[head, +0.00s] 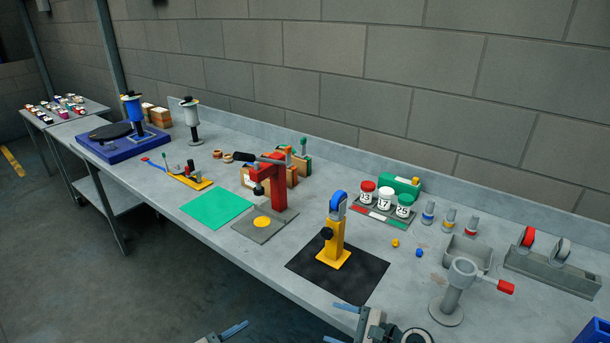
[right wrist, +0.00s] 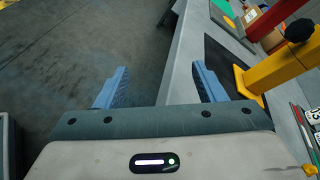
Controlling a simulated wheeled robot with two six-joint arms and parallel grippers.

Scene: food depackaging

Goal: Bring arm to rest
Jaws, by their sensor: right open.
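My right gripper (head: 330,322) is at the bottom of the head view, by the table's front edge. Its blue fingers point left, apart with nothing between them. The right wrist view shows the same open, empty gripper (right wrist: 160,70), with one finger over the floor and one over the table edge. My left gripper (head: 234,331) shows only as one blue finger and a bit of grey at the bottom edge; the rest is cut off. The yellow stand with a blue top (head: 335,235) stands upright on a black mat (head: 368,283), apart from the right gripper.
The grey table (head: 300,262) holds a red press (head: 276,190), green mat (head: 217,208), lidded jars (head: 384,198), a grey clamp post with a red handle (head: 452,292) and a grey holder (head: 550,266). A blue bin (head: 597,332) is bottom right. Floor is clear at left.

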